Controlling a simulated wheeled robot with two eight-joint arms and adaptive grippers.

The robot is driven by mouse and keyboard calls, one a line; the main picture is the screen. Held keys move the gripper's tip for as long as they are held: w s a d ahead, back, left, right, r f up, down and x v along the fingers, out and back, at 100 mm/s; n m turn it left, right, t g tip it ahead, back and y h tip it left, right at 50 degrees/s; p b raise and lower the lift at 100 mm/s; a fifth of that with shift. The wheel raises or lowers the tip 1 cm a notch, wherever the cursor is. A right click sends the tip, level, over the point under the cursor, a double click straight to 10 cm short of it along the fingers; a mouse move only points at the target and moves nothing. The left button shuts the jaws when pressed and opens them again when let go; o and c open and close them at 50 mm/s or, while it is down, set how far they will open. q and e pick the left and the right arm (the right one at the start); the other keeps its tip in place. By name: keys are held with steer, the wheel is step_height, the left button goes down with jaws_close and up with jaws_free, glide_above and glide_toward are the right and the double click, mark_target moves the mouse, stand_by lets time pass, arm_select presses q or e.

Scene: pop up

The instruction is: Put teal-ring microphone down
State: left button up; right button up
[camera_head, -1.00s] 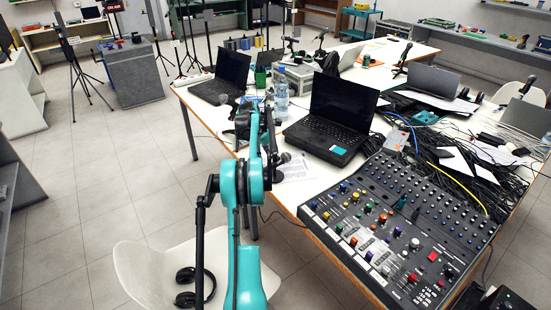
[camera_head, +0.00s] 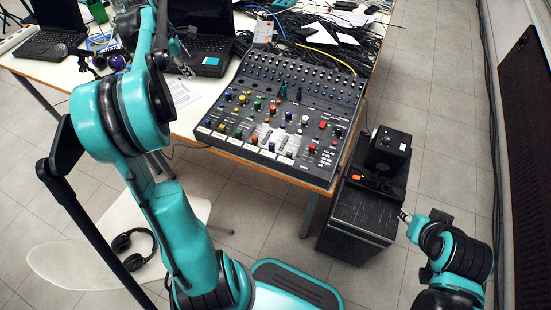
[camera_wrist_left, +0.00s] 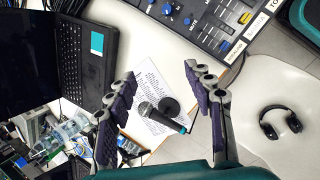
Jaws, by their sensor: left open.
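The microphone (camera_wrist_left: 160,117) shows in the left wrist view, with a grey mesh head and a teal ring near its other end. It is over the white table (camera_wrist_left: 112,14) by a printed sheet; whether it touches the sheet is unclear. A round black disc (camera_wrist_left: 169,107) overlaps its body. My left gripper (camera_wrist_left: 162,98) is open, with one finger on each side of the microphone in the picture and none visibly touching it. In the head view my left gripper (camera_head: 178,60) is partly hidden by its arm. My right gripper (camera_head: 404,216) is at the lower right, too small to read.
An open black laptop (camera_head: 208,50) stands beside the left gripper. A mixing console (camera_head: 283,112) fills the table's near right part. Cables clutter the back. A white chair (camera_head: 90,245) with headphones (camera_head: 133,248) stands in front. A dark cabinet (camera_head: 352,222) stands at right.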

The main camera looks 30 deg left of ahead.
arm_select(q)
steer(key=s+d+r+m, duration=0.1)
steer(key=s+d+m, duration=0.35)
steer(key=d, duration=0.85)
steer(key=s+d+r+m, duration=0.1)
steer(key=d+r+m, duration=0.1)
steer(key=d+m, duration=0.85)
steer(key=s+d+f+m+t, duration=0.1)
steer(key=s+d+f+m, duration=0.3)
steer(key=d, duration=0.5)
steer(key=s+d+f+m+t, duration=0.1)
steer(key=s+d+f+m, duration=0.3)
steer(key=s+d+m, duration=0.3)
steer(key=shift+s+d+t+h, duration=0.3)
steer(key=shift+s+d, duration=0.55)
steer(key=shift+s, duration=0.2)
